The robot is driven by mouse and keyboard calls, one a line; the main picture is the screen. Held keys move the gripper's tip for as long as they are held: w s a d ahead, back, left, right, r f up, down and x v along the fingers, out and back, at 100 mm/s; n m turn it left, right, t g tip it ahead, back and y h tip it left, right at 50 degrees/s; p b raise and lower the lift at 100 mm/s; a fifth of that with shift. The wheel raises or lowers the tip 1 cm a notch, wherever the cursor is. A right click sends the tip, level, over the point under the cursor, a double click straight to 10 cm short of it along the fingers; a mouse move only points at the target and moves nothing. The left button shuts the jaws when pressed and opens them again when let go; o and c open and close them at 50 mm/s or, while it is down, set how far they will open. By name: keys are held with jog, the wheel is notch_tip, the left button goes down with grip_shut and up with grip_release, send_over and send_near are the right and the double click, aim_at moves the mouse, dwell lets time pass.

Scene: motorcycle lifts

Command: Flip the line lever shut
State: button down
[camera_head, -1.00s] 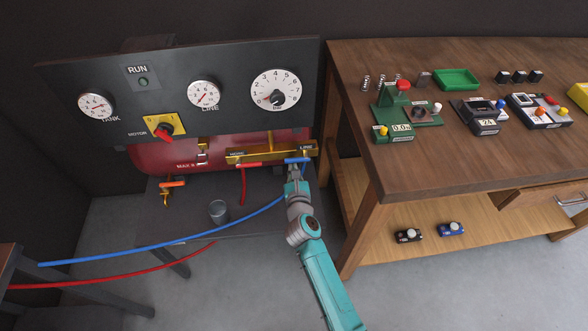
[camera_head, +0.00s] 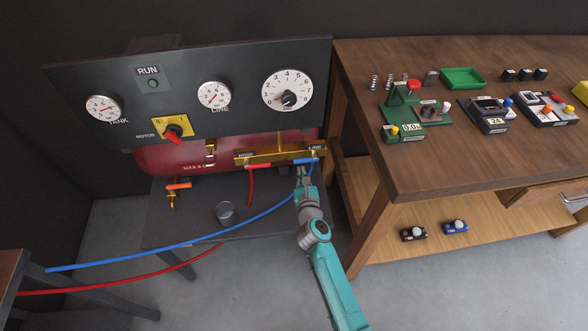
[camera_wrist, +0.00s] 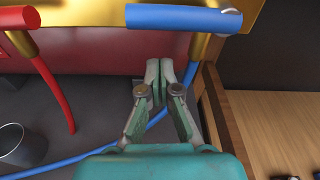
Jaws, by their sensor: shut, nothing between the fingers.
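A brass manifold (camera_head: 280,154) runs along the front of the red tank, with a small label at each end. A blue lever (camera_head: 305,161) lies level across its right end, under the right label, too small to read surely. In the wrist view the blue lever (camera_wrist: 183,18) spans the top. A red lever (camera_head: 250,164) is at the left end; its tip shows in the wrist view (camera_wrist: 18,17). My gripper (camera_head: 302,171) is shut and empty, just below the blue lever. In the wrist view its fingertips (camera_wrist: 158,68) are together, apart from the lever.
A blue hose (camera_head: 200,232) and a red hose (camera_head: 251,188) hang from the manifold. A grey cup (camera_head: 225,211) stands on the dark bench. An orange-handled valve (camera_head: 178,186) is at left. The wooden workbench (camera_head: 440,160) stands close on the right.

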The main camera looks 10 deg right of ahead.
jog(key=s+r, duration=0.1)
jog(key=s, duration=0.9)
dwell(0.5)
jog(key=s+d+r+n+h, duration=0.1)
jog(key=s+d+n, duration=0.3)
jog(key=s+n, duration=0.55)
jog(key=s+d+r+n, duration=0.1)
jog(key=s+d+n, duration=0.4)
jog(key=s, duration=0.8)
jog(key=s+r+n, duration=0.4)
jog(key=s+n, duration=0.2)
jog(key=n, duration=0.1)
jog(key=s+r+n+g, duration=0.1)
jog(key=s+r+n, duration=0.2)
jog(key=s+n, duration=0.3)
jog(key=s+a+r+n+y, duration=0.1)
jog(key=s+r+n, duration=0.3)
jog(key=s+n, duration=0.3)
jog(key=shift+s+r+n+g, duration=0.3)
jog(key=shift+s+n, duration=0.05)
jog(key=shift+s, duration=0.15)
